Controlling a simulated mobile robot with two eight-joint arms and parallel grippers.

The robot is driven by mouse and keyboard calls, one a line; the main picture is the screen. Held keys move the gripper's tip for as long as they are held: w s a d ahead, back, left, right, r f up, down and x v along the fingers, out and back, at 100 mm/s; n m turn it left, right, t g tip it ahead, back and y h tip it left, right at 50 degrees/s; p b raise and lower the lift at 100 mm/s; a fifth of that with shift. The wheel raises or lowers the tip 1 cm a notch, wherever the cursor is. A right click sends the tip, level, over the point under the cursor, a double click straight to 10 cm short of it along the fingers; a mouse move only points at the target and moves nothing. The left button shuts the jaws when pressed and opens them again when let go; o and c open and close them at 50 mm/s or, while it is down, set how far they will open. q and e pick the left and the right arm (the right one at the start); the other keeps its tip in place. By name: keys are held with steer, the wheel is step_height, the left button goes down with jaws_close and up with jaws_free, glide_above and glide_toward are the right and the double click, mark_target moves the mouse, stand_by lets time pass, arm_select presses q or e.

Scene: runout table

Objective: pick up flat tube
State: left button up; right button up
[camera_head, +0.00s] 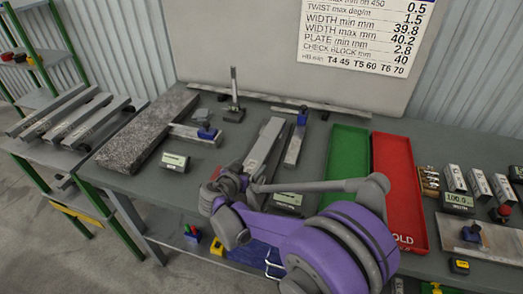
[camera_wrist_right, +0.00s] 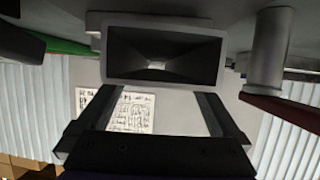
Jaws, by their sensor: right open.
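A flat grey tube (camera_head: 265,143) lies lengthwise on the table in the middle of the head view, with its near end close to my right gripper. In the right wrist view the hollow rectangular end of the flat tube (camera_wrist_right: 160,80) faces the camera, just beyond the fingertips. My right gripper (camera_wrist_right: 160,97) is open, with its two dark fingers apart and nothing seen between them. In the head view my right gripper (camera_head: 229,180) is partly hidden by its own purple wrist. My left gripper is not in view.
A narrower bar (camera_head: 295,146) lies close right of the tube. A green tray (camera_head: 346,160) and a red tray (camera_head: 398,190) lie further right. A granite slab (camera_head: 147,130) and a small display block (camera_head: 174,162) lie left. A stand (camera_head: 234,112) is behind.

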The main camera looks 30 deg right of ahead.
mark_target(252, 164)
steer(key=shift+x, duration=2)
steer(key=shift+s, duration=0.2)
jaws_close()
